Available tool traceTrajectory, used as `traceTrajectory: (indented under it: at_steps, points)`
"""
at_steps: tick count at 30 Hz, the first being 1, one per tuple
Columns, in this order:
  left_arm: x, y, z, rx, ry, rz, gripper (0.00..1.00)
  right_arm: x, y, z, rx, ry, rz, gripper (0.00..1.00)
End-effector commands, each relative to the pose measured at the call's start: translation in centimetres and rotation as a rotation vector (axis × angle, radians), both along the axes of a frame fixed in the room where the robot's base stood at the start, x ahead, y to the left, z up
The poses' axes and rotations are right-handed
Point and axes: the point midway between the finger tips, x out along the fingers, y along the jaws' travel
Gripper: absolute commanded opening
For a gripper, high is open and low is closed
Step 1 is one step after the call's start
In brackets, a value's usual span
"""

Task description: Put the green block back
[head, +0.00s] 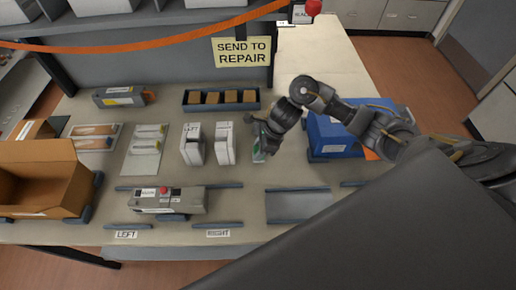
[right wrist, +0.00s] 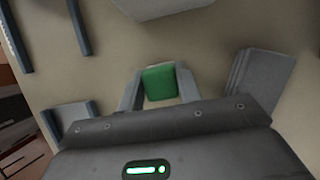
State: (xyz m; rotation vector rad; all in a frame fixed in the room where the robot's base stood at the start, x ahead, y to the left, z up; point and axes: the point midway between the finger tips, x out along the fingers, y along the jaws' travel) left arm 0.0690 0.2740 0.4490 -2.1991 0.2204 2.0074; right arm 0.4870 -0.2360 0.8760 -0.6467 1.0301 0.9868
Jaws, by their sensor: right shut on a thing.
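The green block (right wrist: 159,83) sits between the two grey fingers of my right gripper (right wrist: 160,90) in the right wrist view. In the head view the right gripper (head: 261,149) is shut on it, with a bit of the green block (head: 257,153) showing low between the fingers. The gripper points down over the table, just right of two white upright boxes (head: 226,143). Whether the block touches the table I cannot tell. My left gripper is not in view.
A dark blue tray (head: 221,106) with brown blocks stands behind, a blue bin (head: 330,139) to the right. A grey cartridge with a red knob (head: 170,200) lies in front between rails. An open cardboard box (head: 45,185) is at left. An orange strap (head: 150,46) crosses the back.

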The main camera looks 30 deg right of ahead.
Motion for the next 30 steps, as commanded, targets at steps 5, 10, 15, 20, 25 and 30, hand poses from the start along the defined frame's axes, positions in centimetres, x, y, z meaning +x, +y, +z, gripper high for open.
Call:
traceTrajectory:
  at_steps: [5, 10, 15, 20, 25, 30]
  points:
    - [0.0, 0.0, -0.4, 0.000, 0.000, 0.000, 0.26, 0.0, 0.0, -0.3, 0.000, 0.000, 0.000, 0.16]
    - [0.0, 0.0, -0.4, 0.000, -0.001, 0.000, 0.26, 0.0, 0.0, -0.2, 0.000, 0.000, 0.000, 0.47]
    - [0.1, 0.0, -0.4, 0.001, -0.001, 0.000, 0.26, 0.0, 0.0, -0.2, 0.000, 0.000, 0.000, 0.56]
    - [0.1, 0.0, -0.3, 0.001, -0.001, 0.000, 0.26, 0.0, 0.0, -0.2, 0.000, 0.000, 0.000, 0.56]
    - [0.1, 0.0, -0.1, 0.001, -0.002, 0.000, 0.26, 0.0, -0.3, 0.8, -0.001, -0.004, 0.002, 0.56]
    - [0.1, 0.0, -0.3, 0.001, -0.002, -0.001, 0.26, -0.5, -1.6, 3.9, -0.004, -0.008, 0.004, 0.56]
